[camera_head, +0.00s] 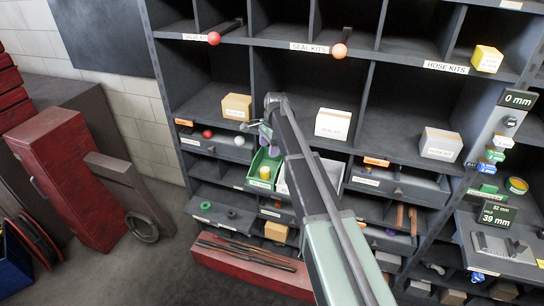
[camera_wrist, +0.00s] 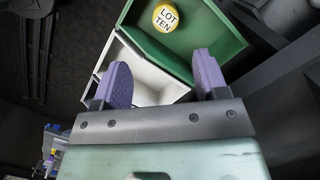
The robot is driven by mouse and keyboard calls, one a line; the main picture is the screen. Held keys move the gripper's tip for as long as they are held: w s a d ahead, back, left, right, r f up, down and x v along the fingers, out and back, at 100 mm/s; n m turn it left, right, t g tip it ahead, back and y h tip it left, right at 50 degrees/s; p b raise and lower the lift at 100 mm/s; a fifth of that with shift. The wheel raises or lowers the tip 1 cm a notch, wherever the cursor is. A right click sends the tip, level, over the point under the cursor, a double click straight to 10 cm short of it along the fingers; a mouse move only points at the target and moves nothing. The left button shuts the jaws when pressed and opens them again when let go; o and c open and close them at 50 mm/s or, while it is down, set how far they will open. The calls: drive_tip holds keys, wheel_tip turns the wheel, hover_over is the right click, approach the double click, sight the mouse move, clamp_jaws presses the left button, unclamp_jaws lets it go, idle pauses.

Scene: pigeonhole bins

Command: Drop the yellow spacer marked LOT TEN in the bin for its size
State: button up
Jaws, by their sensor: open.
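The yellow spacer (camera_wrist: 166,16) has a white face reading LOT TEN. It lies inside a green bin (camera_wrist: 206,18) at the top of the wrist view. In the head view the spacer (camera_head: 264,172) shows small in the green bin (camera_head: 256,185). My gripper (camera_wrist: 162,68) has its two purple fingers apart with nothing between them. In the wrist view the spacer appears beyond the fingertips, not between them. In the head view my gripper (camera_head: 262,130) is near the green bin, partly hidden by my arm. The size labels on the bins are too small to read.
A white bin (camera_wrist: 150,72) adjoins the green one. The dark pigeonhole rack (camera_head: 290,70) has dividers and shelf edges around my arm. Cartons, including a white box (camera_head: 333,124), stand on the shelf above.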

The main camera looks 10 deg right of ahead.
drive_tip(key=s+a+n+h, duration=0.1)
drive_tip(key=s+n, duration=1.4)
drive_tip(key=s, duration=2)
drive_tip(key=shift+a+h, duration=0.3)
drive_tip(key=shift+a, duration=0.05)
drive_tip(key=shift+w+f, duration=0.1)
drive_tip(key=shift+c, duration=0.5)
